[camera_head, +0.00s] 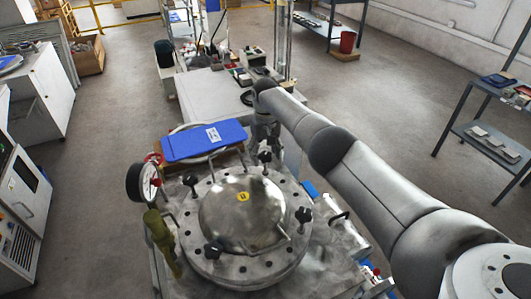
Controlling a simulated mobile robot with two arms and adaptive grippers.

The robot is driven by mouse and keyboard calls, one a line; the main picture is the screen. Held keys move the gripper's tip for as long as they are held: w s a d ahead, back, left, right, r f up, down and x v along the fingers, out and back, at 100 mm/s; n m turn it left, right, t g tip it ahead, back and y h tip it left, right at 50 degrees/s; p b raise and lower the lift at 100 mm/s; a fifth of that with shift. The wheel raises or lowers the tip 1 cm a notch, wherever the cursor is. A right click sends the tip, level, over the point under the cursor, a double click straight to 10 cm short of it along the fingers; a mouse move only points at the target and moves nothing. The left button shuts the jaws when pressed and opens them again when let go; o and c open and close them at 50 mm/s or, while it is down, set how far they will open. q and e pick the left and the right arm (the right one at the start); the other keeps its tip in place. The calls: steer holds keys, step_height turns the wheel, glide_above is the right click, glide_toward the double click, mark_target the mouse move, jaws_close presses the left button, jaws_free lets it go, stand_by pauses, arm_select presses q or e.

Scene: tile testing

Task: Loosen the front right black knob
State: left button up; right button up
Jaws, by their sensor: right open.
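A round metal vessel lid (242,213) with a polished dome sits on a flange with several bolt holes. Black knobs stand around its rim: the front right one (303,215), the front left one (212,251), the back left one (190,181) and the back right one (265,158). My right gripper (266,142) points down at the back of the lid, close to the back right knob and away from the front right knob. It is small and partly merges with the arm, and I cannot tell whether it touches the knob. My left gripper is out of view.
A blue case (205,141) lies behind the lid. A pressure gauge (149,182) and an olive-green valve or handle (160,240) stand at the left. A white table (205,100) is behind. A metal shelf (480,135) stands right. The floor between is clear.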

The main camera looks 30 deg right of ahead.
steer(key=shift+c, duration=1.4)
steer(key=c, duration=0.5)
steer(key=shift+c, duration=1.3)
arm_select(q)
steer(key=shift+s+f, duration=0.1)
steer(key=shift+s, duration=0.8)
